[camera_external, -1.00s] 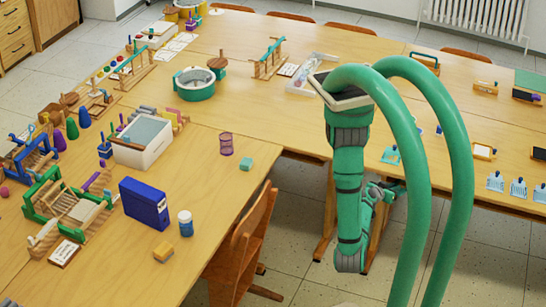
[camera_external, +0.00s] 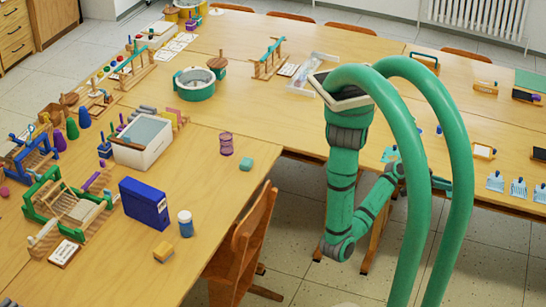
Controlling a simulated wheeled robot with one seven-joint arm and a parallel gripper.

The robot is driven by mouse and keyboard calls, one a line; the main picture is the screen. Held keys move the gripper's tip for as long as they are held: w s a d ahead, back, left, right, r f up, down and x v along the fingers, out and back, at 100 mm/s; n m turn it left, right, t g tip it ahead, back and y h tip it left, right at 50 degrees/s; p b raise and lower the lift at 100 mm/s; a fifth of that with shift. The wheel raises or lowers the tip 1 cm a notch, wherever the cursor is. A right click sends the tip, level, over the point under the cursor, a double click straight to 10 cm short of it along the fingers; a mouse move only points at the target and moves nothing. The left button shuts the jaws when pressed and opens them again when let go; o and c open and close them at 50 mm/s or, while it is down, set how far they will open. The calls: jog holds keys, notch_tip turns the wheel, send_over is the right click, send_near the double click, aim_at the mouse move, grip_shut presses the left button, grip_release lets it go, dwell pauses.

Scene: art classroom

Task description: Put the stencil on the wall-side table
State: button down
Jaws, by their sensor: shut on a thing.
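My gripper (camera_external: 442,184) is at the right end of my green arm, by the near edge of the right-hand table (camera_external: 475,150). My thick green hoses partly cover it. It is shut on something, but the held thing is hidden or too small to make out. I cannot identify the stencil for sure. A small teal and white piece (camera_external: 390,154) lies on the table just left of my wrist.
Several blue and white pieces (camera_external: 495,182) stand along the right table's near edge. Small framed items lie behind them. A wooden chair (camera_external: 250,245) stands by the left table (camera_external: 215,185). A radiator (camera_external: 476,20) is on the back wall.

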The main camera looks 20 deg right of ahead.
jog(key=w+d+r+n+t, duration=0.35)
jog(key=w+r, duration=0.35)
jog(key=w, duration=0.4)
jog(key=shift+w+a+f+n+t, duration=0.1)
jog(key=shift+w+f+n+t, duration=0.2)
jog(key=shift+w+f, duration=0.95)
jog(key=shift+w+f+n+t, duration=0.15)
jog(key=shift+w+f+t, duration=0.3)
jog(key=shift+f, duration=1.45)
jog(key=shift+w+a+f+n+t, duration=0.1)
jog(key=shift+w+f+n+t, duration=0.15)
jog(key=shift+w+f, duration=1.05)
jog(key=shift+s+f, duration=0.35)
jog(key=shift+f, duration=0.35)
jog(key=c, duration=1.6)
grip_release()
jog(key=v, duration=1)
jog(key=shift+s+a, duration=0.1)
jog(key=shift+a, duration=0.35)
